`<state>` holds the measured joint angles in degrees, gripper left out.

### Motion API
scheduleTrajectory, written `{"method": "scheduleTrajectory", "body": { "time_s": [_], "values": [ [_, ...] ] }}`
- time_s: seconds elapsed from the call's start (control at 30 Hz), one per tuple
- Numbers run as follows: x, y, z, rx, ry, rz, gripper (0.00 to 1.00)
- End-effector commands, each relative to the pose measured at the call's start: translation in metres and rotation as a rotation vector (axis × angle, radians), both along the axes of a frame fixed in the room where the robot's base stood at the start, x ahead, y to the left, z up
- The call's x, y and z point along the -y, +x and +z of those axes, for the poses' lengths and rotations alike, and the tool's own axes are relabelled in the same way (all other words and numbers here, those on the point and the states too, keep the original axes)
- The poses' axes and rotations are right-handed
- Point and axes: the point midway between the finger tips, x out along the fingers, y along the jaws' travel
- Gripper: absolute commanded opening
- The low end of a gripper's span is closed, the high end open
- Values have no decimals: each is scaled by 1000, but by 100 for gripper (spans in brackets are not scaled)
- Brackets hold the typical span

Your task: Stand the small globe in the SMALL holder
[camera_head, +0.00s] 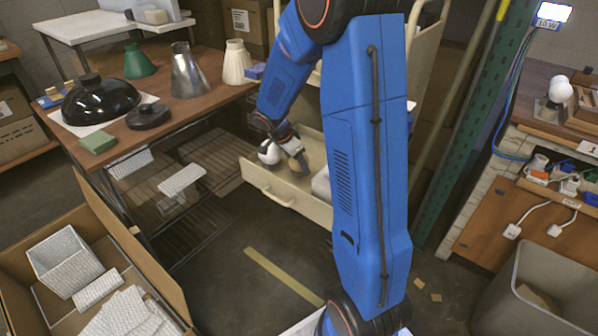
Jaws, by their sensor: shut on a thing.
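My gripper (288,156) is low over the open cream drawer (285,200), below the bench. A white round globe (268,154) with dark parts across it shows at the gripper, and the jaws are shut on it. The fingers and wrist partly cover it, and the picture is too small to show the exact grip or whether it touches the drawer. On the right bench, white globes (560,90) sit by a small metallic cup-like piece (547,110). I cannot tell which piece is the SMALL holder.
The left bench (215,65) carries a black dome shade (98,102), a green cone (138,62), a metal cone (185,72) and a cream shade (236,62). A carton (155,265) stands front left and a grey bin (540,290) front right. A green post (460,130) rises right of my arm.

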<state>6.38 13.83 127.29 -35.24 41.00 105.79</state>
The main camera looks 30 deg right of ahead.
Motion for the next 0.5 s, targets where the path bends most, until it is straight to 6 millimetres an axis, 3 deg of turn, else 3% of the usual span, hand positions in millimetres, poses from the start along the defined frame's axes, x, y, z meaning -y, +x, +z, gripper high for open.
{"method": "scheduleTrajectory", "body": {
  "time_s": [0.13,0.17,0.23,0.5],
  "values": [
    [0,0,0,0,0,0,34],
    [0,0,0,0,0,0,61],
    [0,0,0,0,0,0,75],
    [0,0,0,0,0,0,75]
  ]
}}
